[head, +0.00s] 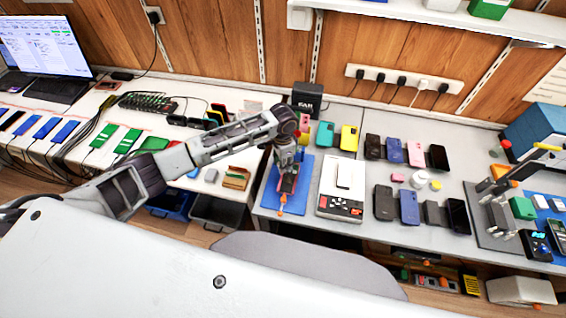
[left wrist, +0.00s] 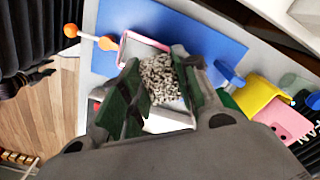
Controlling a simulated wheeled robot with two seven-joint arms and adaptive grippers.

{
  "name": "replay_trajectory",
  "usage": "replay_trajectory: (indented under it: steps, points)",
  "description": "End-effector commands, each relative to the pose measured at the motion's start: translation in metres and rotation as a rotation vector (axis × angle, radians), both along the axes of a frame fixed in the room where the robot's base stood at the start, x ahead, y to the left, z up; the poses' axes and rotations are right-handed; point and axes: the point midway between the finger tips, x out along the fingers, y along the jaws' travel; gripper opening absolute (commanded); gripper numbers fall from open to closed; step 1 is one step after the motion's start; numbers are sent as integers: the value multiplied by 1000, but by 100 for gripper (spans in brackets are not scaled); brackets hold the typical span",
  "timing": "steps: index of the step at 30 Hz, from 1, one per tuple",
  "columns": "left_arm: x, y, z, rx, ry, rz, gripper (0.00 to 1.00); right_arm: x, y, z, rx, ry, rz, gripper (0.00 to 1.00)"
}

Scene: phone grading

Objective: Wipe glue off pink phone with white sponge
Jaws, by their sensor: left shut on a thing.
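My left gripper (head: 288,180) is over the blue mat (head: 271,199) in the head view. In the left wrist view its fingers (left wrist: 168,95) are shut on a grey-white speckled sponge (left wrist: 160,75). The pink phone (left wrist: 138,46) lies on the blue mat beneath, its pink edge showing beside the sponge. The gripper and sponge cover much of the phone; whether the sponge touches it is hard to tell. No glue can be made out. My right gripper is not in view.
An orange-tipped tool (left wrist: 90,37) lies at the mat's edge. A white device with a dark panel (head: 341,187) stands right of the mat. Several phones lie farther right, near a white round tub (head: 419,179). A black box (head: 307,98) and a yellow phone case (head: 349,138) stand behind.

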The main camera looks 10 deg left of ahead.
Motion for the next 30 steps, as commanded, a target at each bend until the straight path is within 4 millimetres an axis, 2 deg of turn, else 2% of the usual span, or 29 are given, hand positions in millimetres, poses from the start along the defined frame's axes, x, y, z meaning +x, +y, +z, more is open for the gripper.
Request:
replay_trajectory:
  steps: [10, 24, 30]
  points:
    - [0, 1, 0, 3, 0, -184, 12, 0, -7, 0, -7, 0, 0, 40]
    - [-1, 1, -1, 4, 1, -200, 12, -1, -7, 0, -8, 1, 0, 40]
    - [-5, 0, -10, 5, 2, -201, 12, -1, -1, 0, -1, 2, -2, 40]
